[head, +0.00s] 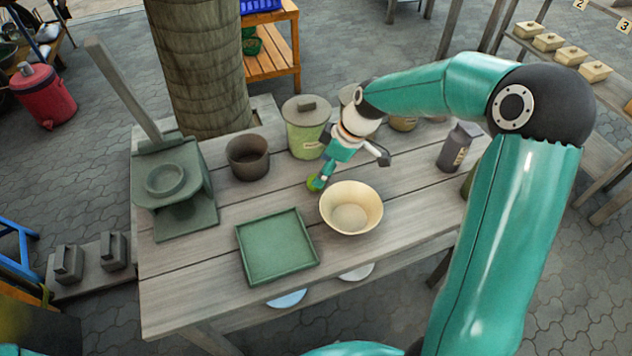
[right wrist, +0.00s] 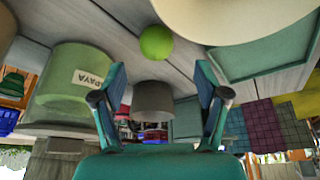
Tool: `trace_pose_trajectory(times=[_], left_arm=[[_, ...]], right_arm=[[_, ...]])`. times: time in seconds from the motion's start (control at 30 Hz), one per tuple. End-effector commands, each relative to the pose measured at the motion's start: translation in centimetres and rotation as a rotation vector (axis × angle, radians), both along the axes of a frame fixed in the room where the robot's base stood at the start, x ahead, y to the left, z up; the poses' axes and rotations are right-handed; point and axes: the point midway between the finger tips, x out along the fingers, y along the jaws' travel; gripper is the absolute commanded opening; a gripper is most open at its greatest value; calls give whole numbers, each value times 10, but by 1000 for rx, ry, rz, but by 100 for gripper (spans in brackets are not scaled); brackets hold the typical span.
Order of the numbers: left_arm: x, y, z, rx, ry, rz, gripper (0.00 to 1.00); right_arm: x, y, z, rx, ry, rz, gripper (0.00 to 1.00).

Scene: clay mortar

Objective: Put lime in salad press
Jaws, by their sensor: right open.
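The lime (head: 313,183) is a small green ball on the wooden table, just left of the cream bowl. My right gripper (head: 345,165) is low over the table beside the lime. In the right wrist view the lime (right wrist: 156,42) shows beyond the gap between the spread, empty fingers of my right gripper (right wrist: 160,78). The grey-green salad press (head: 172,185) stands at the table's left end, with a round dish-like part and a long lever raised up to the left. My left gripper does not show.
The cream bowl (head: 351,207) is close to the lime. A green square tray (head: 277,246) lies at the front. A brown pot (head: 247,157) and a green lidded canister (head: 305,128) stand behind. A dark grey container (head: 458,146) is at the right. Bare table lies between press and lime.

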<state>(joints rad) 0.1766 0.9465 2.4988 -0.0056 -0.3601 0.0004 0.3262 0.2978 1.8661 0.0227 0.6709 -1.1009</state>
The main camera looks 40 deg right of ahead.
Motion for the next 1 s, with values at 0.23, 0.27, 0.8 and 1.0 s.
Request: trace_pose_trajectory(times=[0.23, 0.27, 0.8, 1.0], left_arm=[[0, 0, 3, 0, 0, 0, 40], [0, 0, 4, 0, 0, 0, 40], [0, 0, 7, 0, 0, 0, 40], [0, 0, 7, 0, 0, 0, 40]], right_arm=[[5, 2, -18, 1, 4, 0, 74], [6, 2, -22, 2, 4, 0, 74], [16, 7, -53, 0, 0, -1, 69], [16, 7, -52, 0, 0, -1, 35]])
